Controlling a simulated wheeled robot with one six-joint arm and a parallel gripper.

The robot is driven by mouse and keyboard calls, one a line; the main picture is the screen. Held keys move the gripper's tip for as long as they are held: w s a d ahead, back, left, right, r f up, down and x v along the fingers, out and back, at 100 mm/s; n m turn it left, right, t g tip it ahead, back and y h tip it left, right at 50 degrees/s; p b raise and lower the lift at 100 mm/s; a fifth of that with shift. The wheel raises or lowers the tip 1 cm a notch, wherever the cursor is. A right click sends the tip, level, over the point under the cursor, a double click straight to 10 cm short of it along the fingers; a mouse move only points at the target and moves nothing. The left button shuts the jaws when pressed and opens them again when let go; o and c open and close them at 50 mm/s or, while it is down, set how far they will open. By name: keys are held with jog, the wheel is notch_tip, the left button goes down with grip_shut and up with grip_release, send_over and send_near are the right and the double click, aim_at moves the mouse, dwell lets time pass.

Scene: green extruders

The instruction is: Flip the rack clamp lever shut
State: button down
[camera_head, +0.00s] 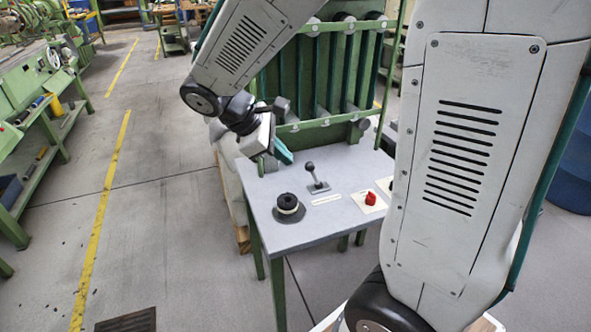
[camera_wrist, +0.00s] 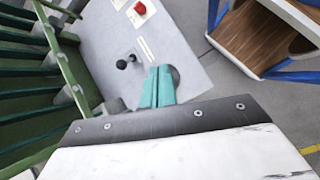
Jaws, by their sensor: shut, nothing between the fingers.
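A small lever with a dark ball knob (camera_head: 310,166) stands on a flat base plate on the grey table top, its stem leaning slightly to the left. It also shows in the wrist view (camera_wrist: 122,64), left of my fingers. A pale label strip lies beside it, too small to read. My gripper (camera_head: 284,153) has teal fingers, shut and empty, above the back left of the table. In the wrist view my gripper (camera_wrist: 158,72) points over the table, apart from the lever. Whether the fingers touch anything below is not clear.
A round black knob (camera_head: 288,202) on a dark disc sits at the front left of the table (camera_head: 300,232). A red switch (camera_head: 370,198) on a white plate sits to the right. A green rack (camera_head: 330,125) with dark vertical bars rises behind. Open floor lies left.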

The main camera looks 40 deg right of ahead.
jog(key=w+a+f+n+t+h, duration=0.1)
jog(key=w+f+n+h, duration=0.3)
jog(key=w+f+n, duration=0.3)
jog(key=w+f, duration=0.3)
jog(key=w, duration=0.1)
jog(key=shift+f, duration=0.1)
send_near(314, 176)
jog(key=shift+w+a+f, duration=0.25)
jog(key=shift+a+f, duration=0.1)
jog(key=shift+f, duration=0.25)
jog(key=shift+w+a+f, duration=0.2)
jog(key=shift+a+f, duration=0.15)
jog(key=shift+f, duration=0.25)
jog(key=shift+s+d+r, duration=0.1)
jog(key=shift+d+r, duration=0.1)
jog(key=shift+d, duration=0.7)
jog(key=shift+d+r, duration=0.25)
jog(key=shift+d, duration=0.7)
jog(key=shift+r, duration=0.15)
